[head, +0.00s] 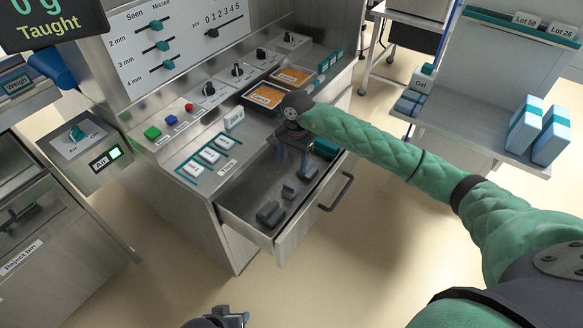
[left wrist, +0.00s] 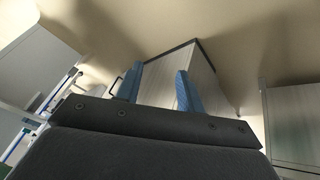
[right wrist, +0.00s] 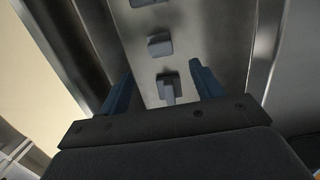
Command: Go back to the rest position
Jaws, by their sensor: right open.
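My right gripper (head: 292,158) points down over the open drawer (head: 236,213) of the steel cabinet. In the right wrist view its two blue fingers (right wrist: 160,92) are apart with nothing between them gripped. Dark grey blocks lie in a row in the drawer: one at the front (head: 268,213), one in the middle (head: 290,190), one nearer the gripper (head: 305,168). A grey piece with a narrow stem (right wrist: 170,88) shows beyond the fingers. My left gripper (head: 230,316) is at the bottom edge of the head view; in the left wrist view its fingers (left wrist: 158,88) are apart and empty.
The drawer handle (head: 337,192) sticks out into the aisle. The cabinet top holds buttons, knobs, white labelled tiles (head: 210,154) and orange-filled trays (head: 266,95). A shelf cart (head: 470,135) with boxes stands at right. Floor in front of the cabinet is free.

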